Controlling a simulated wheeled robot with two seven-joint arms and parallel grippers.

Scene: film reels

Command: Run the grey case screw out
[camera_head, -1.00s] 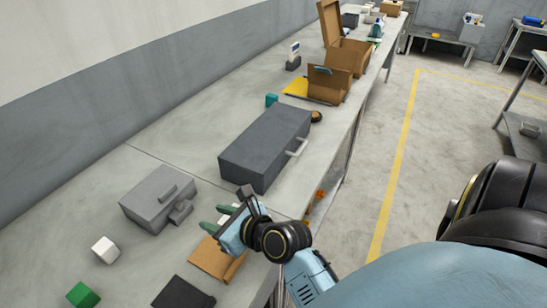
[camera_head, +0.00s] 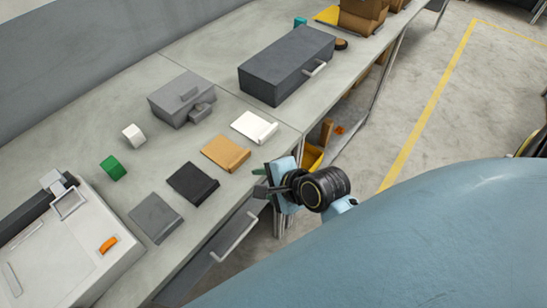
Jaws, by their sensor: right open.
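My right gripper (camera_head: 261,181) is open and empty at the bench's front edge, apart from the case and to the right and nearer. My left gripper is not in view.
A dark grey box (camera_head: 284,65) stands behind right. White (camera_head: 254,127), tan (camera_head: 226,154), black (camera_head: 193,184) and grey (camera_head: 156,218) flat pieces line the bench front. White (camera_head: 133,134) and green (camera_head: 112,168) blocks lie left. A white machine (camera_head: 70,255) fills the lower left.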

